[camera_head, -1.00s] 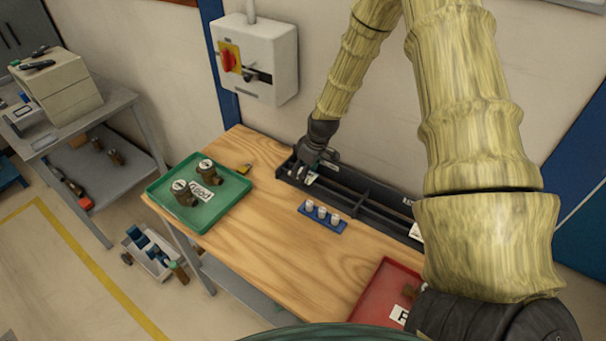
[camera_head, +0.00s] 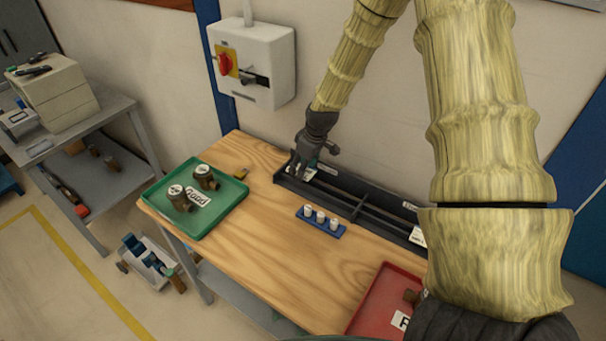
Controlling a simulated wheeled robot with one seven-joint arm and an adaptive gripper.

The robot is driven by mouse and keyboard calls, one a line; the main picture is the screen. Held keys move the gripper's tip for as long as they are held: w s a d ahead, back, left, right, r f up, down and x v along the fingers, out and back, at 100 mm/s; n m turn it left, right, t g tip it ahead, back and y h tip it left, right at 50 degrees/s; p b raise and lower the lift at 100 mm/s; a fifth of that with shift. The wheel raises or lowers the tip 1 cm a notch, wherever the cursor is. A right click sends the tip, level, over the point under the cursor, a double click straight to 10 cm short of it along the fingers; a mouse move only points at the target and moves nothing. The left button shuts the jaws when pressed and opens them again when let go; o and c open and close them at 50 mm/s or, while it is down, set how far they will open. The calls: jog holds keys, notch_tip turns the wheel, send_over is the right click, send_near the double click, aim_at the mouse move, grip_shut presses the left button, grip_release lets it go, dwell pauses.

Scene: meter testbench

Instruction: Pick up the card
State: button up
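A small white card (camera_head: 313,172) lies in the left end of the long black tray (camera_head: 354,215) at the back of the wooden bench. My gripper (camera_head: 297,168) is pointed down over that same end of the tray, just left of the card in the picture. The dark fingers are small and overlap the tray wall, so whether they are open or touch the card is not clear. Another white card (camera_head: 417,237) shows at the tray's right end.
A blue rack with white-topped pieces (camera_head: 321,221) stands in front of the tray. A green tray (camera_head: 227,204) with brass meters and a "Good" label is at left. A red tray (camera_head: 371,306) is at front right. A grey switch box (camera_head: 272,68) hangs on the wall behind.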

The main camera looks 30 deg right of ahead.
jog(key=s+a+b, duration=0.1)
jog(key=s+a, duration=0.1)
jog(key=s, duration=0.2)
jog(key=s+a+b, duration=0.2)
jog(key=s, duration=0.3)
jog(key=s+a+r+b, duration=0.1)
jog(key=s+a, duration=0.1)
jog(key=s, duration=0.2)
jog(key=shift+s+a+b, duration=0.15)
jog(key=shift+a+b, duration=0.1)
jog(key=shift+b, duration=0.05)
jog(key=shift+s+a+r, duration=0.2)
jog(key=shift+s+a, duration=0.05)
jog(key=shift+s, duration=0.25)
